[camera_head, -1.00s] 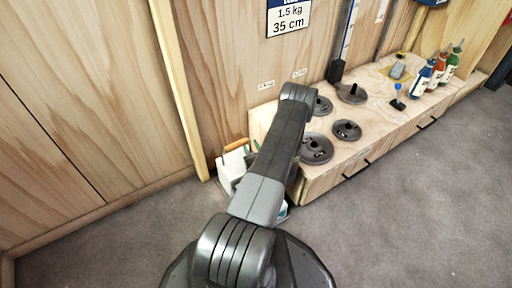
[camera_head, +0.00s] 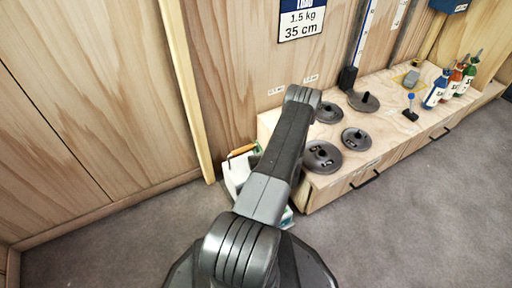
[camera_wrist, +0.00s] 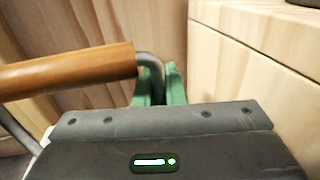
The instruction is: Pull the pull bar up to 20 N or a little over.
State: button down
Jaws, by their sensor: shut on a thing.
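The pull bar's wooden grip (camera_wrist: 70,72) lies across the left of the wrist view, with a bent grey metal rod (camera_wrist: 150,62) at its right end. My gripper (camera_wrist: 159,86) has its green fingers on either side of this rod, shut on it beside the wooden grip. In the head view the pull bar (camera_head: 243,149) shows as a small orange-brown piece above a white object (camera_head: 236,172) at the foot of the wall. My arm hides the gripper there. No force reading is legible in either view.
A wooden bench (camera_head: 330,187) with dark weight discs (camera_head: 322,156) stands right of my arm, close to the gripper in the wrist view. Several bottles (camera_head: 437,93) stand at its far end. A wooden wall is behind. Grey floor (camera_head: 420,230) is clear at the right.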

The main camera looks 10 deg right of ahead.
jog(key=shift+r+p, duration=0.55)
jog(key=shift+r, duration=0.55)
dwell(0.3)
jog(key=shift+f, duration=0.1)
dwell(0.3)
jog(key=shift+f+b, duration=0.85)
jog(key=c, duration=1.4)
grip_release()
jog(key=shift+c, duration=0.2)
